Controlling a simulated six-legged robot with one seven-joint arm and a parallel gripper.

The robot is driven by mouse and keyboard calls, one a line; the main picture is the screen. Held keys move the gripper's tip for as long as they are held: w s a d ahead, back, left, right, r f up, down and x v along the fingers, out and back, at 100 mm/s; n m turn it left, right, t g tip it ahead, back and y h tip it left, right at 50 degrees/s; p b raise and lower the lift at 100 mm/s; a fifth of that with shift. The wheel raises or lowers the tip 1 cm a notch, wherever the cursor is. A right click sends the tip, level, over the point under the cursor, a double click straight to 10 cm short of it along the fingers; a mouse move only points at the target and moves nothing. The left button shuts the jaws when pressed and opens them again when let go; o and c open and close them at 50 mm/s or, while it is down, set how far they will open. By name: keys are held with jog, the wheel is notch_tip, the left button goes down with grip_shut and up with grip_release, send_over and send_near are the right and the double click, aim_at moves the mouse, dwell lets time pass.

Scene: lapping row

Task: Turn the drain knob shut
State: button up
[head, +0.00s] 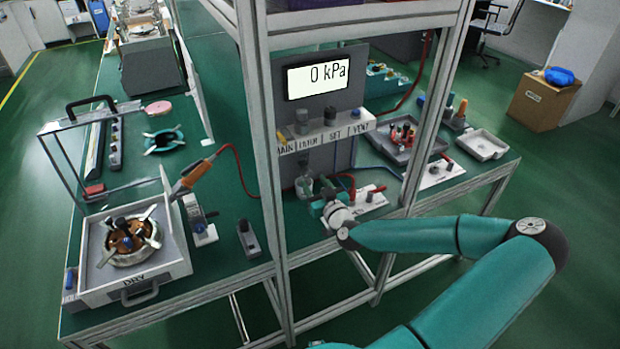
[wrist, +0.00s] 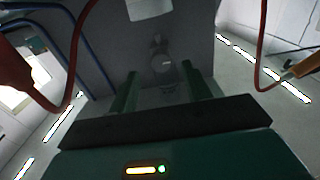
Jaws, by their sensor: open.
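My gripper (head: 322,203) reaches in over the bench, low in front of the grey gauge panel (head: 345,125). In the wrist view my gripper (wrist: 160,88) is open, its two dark green fingers apart with nothing held between them. A round, glassy grey piece (wrist: 162,63) with a small pale mark lies beyond the fingertips, roughly centred and apart from them. It may be the drain knob or the base of the trap; I cannot tell. In the head view a small clear bottle (head: 304,185) stands just left of my gripper. No part labelled drain is readable.
The panel's display (head: 318,76) reads 0 kPa, above a labelled row of knobs (head: 330,136). A red hose (head: 240,170) runs on the left. Frame posts (head: 270,190) flank my arm.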

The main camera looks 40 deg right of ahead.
aim_at(308, 175)
jog(key=shift+x, duration=1.75)
jog(key=shift+a, duration=0.1)
jog(key=c, duration=1)
jog(key=m, duration=0.4)
jog(key=shift+m, duration=0.3)
jog(key=m, duration=0.4)
jog(key=o, duration=1)
